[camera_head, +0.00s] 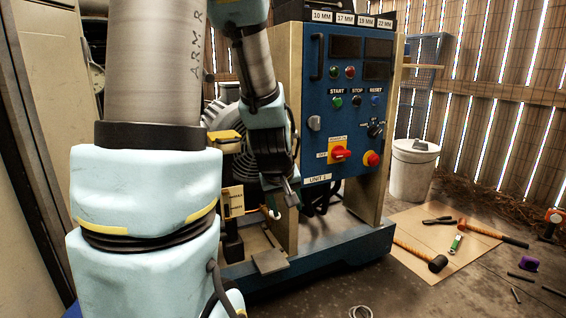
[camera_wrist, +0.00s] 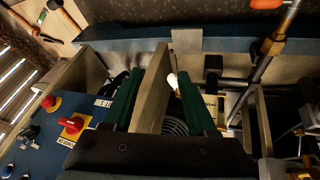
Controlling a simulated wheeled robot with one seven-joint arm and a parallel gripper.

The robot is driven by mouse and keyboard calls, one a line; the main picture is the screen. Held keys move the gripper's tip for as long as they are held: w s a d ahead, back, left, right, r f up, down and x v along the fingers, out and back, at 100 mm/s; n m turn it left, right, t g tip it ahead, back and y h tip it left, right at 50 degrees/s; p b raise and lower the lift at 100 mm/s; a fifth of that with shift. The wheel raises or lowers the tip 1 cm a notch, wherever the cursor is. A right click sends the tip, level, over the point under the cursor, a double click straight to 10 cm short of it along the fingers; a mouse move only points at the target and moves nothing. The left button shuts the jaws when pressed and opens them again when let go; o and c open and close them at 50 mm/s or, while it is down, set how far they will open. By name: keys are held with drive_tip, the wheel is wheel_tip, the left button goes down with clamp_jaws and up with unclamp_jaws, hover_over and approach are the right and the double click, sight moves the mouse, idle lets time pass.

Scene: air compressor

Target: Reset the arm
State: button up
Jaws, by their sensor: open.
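My arm fills the left of the head view. My gripper (camera_head: 285,198) hangs in front of the compressor, left of the blue control panel (camera_head: 345,110). In the wrist view my gripper (camera_wrist: 160,92) shows two green fingers spread apart. An upright plate edge of the compressor frame (camera_wrist: 153,100) appears between or beyond them; I cannot tell its distance. A small white piece (camera_wrist: 172,80) shows near the right finger. No object is clearly held. The red rotary switch (camera_head: 340,154) and a red stop button (camera_head: 371,159) are on the panel.
The compressor stands on a blue base (camera_head: 350,245). A black case (camera_head: 335,17) with size labels sits on top. A white bucket (camera_head: 413,168) stands at the right. Hammers and other tools lie on a cardboard sheet (camera_head: 430,219) on the floor.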

drive_tip(key=s+a+r+m+g+y+p, duration=0.1)
drive_tip(key=s+a+m+g+p, duration=0.2)
drive_tip(key=s+a, duration=0.55)
drive_tip(key=w+p+v, duration=0.2)
drive_tip(key=p+v, duration=1)
drive_tip(key=w+d+r+p+v, duration=0.1)
drive_tip(key=w+p+v, duration=0.1)
drive_tip(key=p+v, duration=1)
drive_tip(key=w+d+p+v, duration=0.1)
drive_tip(key=w+p+v, duration=0.1)
drive_tip(key=p+v, duration=1)
drive_tip(key=shift+w+d+r+g, duration=0.2)
drive_tip(key=shift+d+r+g, duration=0.2)
drive_tip(key=shift+r, duration=0.4)
